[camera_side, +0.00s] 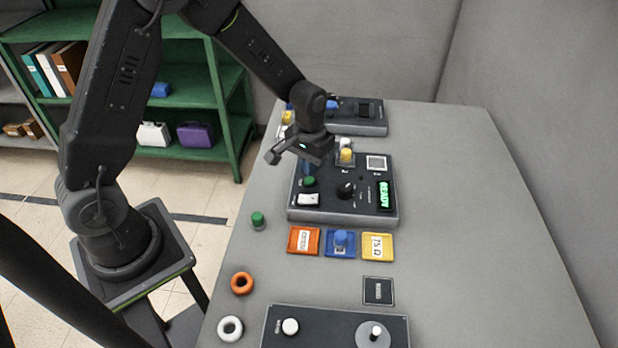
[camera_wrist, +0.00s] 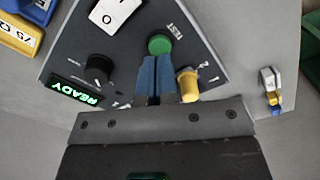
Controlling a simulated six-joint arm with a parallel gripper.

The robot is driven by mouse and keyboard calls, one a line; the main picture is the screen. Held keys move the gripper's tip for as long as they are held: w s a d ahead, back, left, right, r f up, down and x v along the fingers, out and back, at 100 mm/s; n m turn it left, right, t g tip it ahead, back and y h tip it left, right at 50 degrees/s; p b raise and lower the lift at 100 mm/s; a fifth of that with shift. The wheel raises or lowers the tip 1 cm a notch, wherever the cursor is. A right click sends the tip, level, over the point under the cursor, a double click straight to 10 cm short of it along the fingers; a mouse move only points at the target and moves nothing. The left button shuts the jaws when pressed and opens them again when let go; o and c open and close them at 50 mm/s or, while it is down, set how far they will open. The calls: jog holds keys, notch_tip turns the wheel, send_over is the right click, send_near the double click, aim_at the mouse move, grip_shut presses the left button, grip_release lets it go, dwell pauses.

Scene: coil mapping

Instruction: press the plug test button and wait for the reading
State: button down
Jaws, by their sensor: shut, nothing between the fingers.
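A dark control box (camera_side: 330,207) stands on the grey bench, with a green button (camera_side: 309,182) at its left side. In the wrist view the green button (camera_wrist: 160,44) has a small label beside it and sits just beyond my fingertips. My gripper (camera_wrist: 157,60) is shut, its blue fingers together and empty. In the side view the fingers are above and behind the button; I cannot tell whether they touch it. The box's display (camera_side: 385,195) reads READY in green, also in the wrist view (camera_wrist: 74,89). A yellow plug (camera_wrist: 188,84) stands in the box right of my fingers.
The box also carries a white rocker switch (camera_side: 308,200) and a black knob (camera_side: 346,189). Orange (camera_side: 304,240), blue (camera_side: 341,251) and yellow (camera_side: 378,247) trays lie in front, with a loose green plug (camera_side: 258,220) to the left. Another dark box (camera_side: 360,125) stands behind. The bench's right side is clear.

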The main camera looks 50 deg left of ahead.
aim_at(310, 179)
jog(key=shift+f, duration=0.4)
jog(key=shift+f, duration=0.35)
jog(key=shift+f, duration=0.35)
jog(key=shift+f, duration=0.15)
dwell(0.3)
dwell(0.4)
jog(key=shift+r, duration=3.2)
